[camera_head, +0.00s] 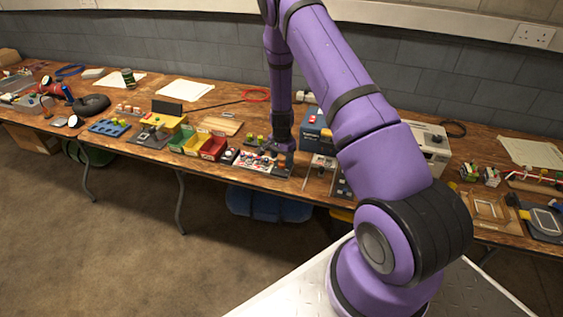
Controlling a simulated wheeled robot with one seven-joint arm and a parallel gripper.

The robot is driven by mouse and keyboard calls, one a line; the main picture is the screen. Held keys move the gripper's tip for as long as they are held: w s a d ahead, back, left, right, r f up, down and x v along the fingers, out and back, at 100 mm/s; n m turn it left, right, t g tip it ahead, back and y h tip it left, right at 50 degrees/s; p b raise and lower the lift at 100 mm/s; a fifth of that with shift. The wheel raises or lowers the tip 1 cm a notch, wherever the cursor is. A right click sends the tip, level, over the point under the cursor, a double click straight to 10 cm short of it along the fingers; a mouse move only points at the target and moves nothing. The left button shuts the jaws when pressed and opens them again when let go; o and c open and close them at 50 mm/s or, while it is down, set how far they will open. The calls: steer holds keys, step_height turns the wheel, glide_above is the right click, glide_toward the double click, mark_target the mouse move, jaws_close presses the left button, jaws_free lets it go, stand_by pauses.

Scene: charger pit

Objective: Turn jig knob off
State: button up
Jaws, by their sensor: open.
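A small white panel with red and black parts (247,164) lies near the front edge of the table, right of the coloured bins. It looks like the jig, but its knob is too small to pick out and its setting cannot be read. My gripper (274,160) points down at the right end of this panel, low over it. It is open. The dark end of my arm hides part of the panel and the things behind it. I cannot tell if the fingers touch anything.
The long wooden table (222,101) is crowded. Green and red bins (213,148) stand left of the panel. A blue box (315,134) stands close to the right of my gripper, with a grey-white device (431,147) farther right. A red cable coil (256,95) lies behind.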

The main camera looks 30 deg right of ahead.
mark_target(282, 164)
steer(key=shift+f, duration=1.2)
steer(key=c, duration=0.9)
